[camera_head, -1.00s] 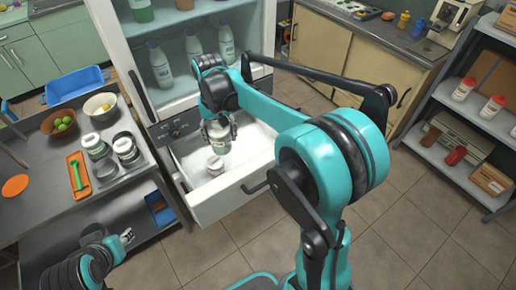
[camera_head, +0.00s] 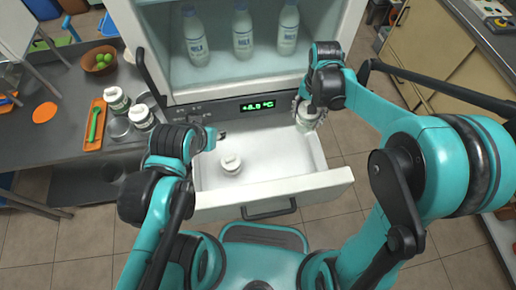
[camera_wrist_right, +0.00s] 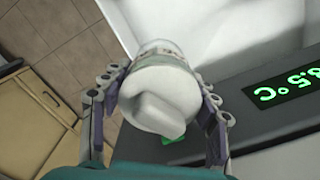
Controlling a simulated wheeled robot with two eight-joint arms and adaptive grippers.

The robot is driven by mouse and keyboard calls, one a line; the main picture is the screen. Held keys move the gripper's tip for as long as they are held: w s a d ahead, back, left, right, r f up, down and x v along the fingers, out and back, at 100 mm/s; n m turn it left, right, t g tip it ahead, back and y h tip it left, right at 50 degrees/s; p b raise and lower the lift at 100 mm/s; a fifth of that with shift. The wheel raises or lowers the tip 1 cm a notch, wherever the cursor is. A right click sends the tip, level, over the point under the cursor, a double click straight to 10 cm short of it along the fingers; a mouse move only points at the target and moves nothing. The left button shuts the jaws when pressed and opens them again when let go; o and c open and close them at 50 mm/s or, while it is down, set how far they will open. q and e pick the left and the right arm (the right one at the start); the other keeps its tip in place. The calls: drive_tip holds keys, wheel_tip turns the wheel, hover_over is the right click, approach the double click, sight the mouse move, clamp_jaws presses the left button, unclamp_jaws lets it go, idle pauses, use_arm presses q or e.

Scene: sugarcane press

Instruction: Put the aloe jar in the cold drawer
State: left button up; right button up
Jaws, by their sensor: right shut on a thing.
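My right gripper (camera_head: 308,113) is shut on a jar (camera_head: 303,118) with a white lid and a pale greenish body. In the right wrist view the held jar (camera_wrist_right: 160,98) sits between the two fingers; its label is too small to read. It is at the right back of the cold drawer (camera_head: 318,183), close to the right wall; I cannot tell its height above the floor. The drawer is open below the lit green display. A second, white-lidded jar (camera_head: 231,163) stands in the drawer's left half. My left gripper (camera_head: 217,136) is near the drawer's back left; its fingers are unclear.
Milk bottles (camera_head: 243,33) stand on the fridge shelf above. The left counter holds jars (camera_head: 117,100), an orange tray (camera_head: 95,125) and a bowl of green fruit (camera_head: 98,62). The drawer's middle and right floor is clear.

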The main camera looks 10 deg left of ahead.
hover_over(284, 169)
drive_tip(key=w, duration=0.4)
wheel_tip(284, 169, down, 6)
drive_tip(key=s+a+f+b, duration=0.2)
drive_tip(key=s+a+f, duration=0.2)
drive_tip(key=s+f, duration=0.1)
drive_tip(key=shift+m, duration=0.4)
drive_tip(key=f+b, duration=0.2)
drive_tip(key=f, duration=0.3)
drive_tip(key=f+b, duration=0.2)
drive_tip(key=f, duration=0.2)
drive_tip(key=shift+s+f, duration=0.2)
drive_tip(key=shift+f, duration=0.15)
drive_tip(key=shift+r, duration=0.1)
drive_tip(key=shift+f, duration=0.2)
drive_tip(key=o, duration=1.5)
drive_tip(key=shift+o, duration=0.2)
